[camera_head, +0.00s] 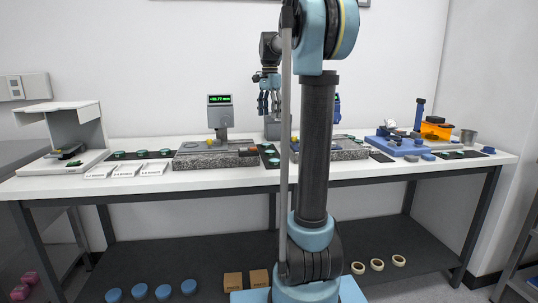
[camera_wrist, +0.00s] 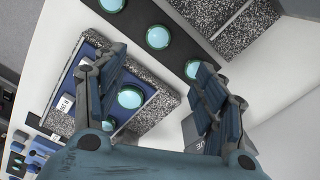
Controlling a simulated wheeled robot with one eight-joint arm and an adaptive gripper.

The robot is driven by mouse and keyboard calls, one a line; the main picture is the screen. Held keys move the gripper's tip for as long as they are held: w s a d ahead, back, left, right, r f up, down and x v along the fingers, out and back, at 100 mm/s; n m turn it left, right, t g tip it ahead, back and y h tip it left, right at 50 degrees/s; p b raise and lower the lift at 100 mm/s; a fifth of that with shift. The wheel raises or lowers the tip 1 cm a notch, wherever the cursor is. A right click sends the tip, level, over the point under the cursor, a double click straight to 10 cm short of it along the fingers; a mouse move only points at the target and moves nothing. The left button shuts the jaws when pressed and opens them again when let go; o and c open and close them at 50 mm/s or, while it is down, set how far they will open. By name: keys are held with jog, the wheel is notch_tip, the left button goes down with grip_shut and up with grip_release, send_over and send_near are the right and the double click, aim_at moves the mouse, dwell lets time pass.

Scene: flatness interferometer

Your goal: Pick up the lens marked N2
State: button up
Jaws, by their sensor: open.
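My gripper (camera_head: 270,108) hangs open above the middle of the bench, fingers pointing down. In the wrist view my gripper (camera_wrist: 160,62) has its two fingers wide apart with nothing between the pads. Three teal round lenses lie in a row on a black strip: an upper lens (camera_wrist: 112,5), a middle lens (camera_wrist: 158,37) and a lower lens (camera_wrist: 193,69) close to the right fingertip. Another teal lens (camera_wrist: 130,96) sits on a blue-and-speckled block, beside the left finger. No N2 marking is readable on any lens, so I cannot tell which one it is.
Granite slabs (camera_head: 205,159) stand on the white bench, one beside a green-lit display (camera_head: 220,100). More teal lenses (camera_head: 143,153) lie on a dark mat at left, near white labelled cards (camera_head: 125,171). An orange bin (camera_head: 436,131) stands at right. My arm hides the bench's middle.

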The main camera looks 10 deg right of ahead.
send_over(270, 152)
jog(key=w, duration=0.2)
jog(key=f, duration=0.9)
jog(key=shift+d+f, duration=0.2)
jog(key=shift+f, duration=0.15)
jog(key=shift+s+f, duration=0.1)
jog(key=shift+f, duration=3)
jog(key=c, duration=1.2)
